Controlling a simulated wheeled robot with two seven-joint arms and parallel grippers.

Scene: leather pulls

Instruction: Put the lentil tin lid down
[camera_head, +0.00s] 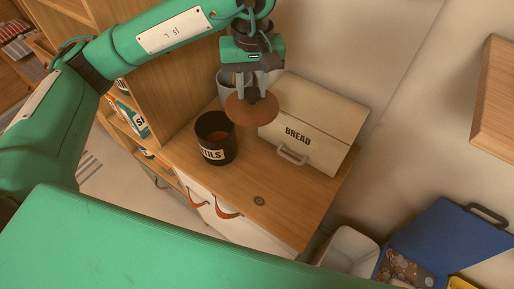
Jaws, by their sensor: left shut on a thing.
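My left gripper (254,92) is shut on the lentil tin lid (252,110), a round brown disc with a dark knob. It holds the lid in the air over the counter, above and to the right of the lentil tin. The black lentil tin (216,148) stands open on the wooden counter (262,195), its label partly readable as "TILS". Its inside looks brownish. My right gripper is not in the picture.
A cream bread bin (312,135) marked "BREAD" stands right of the tin. Drawers with leather pulls (228,212) lie below.

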